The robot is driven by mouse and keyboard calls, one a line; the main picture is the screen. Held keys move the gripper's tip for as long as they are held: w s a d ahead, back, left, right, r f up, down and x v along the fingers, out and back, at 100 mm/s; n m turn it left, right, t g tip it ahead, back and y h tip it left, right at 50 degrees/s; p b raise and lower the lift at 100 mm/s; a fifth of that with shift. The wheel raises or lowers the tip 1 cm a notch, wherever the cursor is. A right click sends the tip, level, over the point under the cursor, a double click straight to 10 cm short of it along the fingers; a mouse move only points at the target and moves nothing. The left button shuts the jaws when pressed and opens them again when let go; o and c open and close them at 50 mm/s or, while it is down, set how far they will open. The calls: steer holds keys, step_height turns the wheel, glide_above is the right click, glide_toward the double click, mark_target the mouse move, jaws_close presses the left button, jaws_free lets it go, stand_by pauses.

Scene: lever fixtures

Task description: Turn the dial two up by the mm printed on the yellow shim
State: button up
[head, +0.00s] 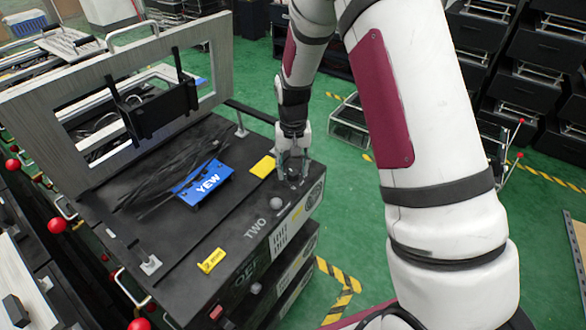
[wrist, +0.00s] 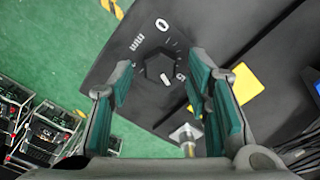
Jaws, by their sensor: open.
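A black dial with a hexagonal knob (wrist: 158,68) and white marks around it shows in the wrist view; its exact setting is hard to read. My gripper (wrist: 162,76) is open, its two green-padded fingers to either side of the knob in the picture. In the head view my gripper (head: 293,172) is low over the fixture's right end and hides most of the dial. A yellow shim (head: 212,261) with small dark print, too small to read, lies at the front. A plain yellow piece (head: 263,167) lies beside my gripper.
A blue block marked YEW (head: 204,184) and dark cables lie on the black fixture top. A grey frame (head: 80,95) stands at the back. Green floor (head: 345,200) is open to the right.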

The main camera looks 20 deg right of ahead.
mark_target(293, 171)
step_height(293, 171, up, 11)
stand_by(0.4)
steer(key=s+r+n+t+p, duration=0.1)
steer(key=s+r+t+p, duration=0.1)
steer(key=s+r, duration=1.4)
steer(key=s+r+n+t+p, duration=0.1)
steer(key=s+r, duration=0.1)
steer(key=s, duration=0.6)
steer(key=s+r+t+p, duration=0.1)
steer(key=s+r, duration=0.1)
steer(key=s, duration=0.6)
steer(key=shift+s+r+n, duration=0.2)
steer(key=shift+r+n, duration=0.15)
steer(key=shift+n, duration=0.05)
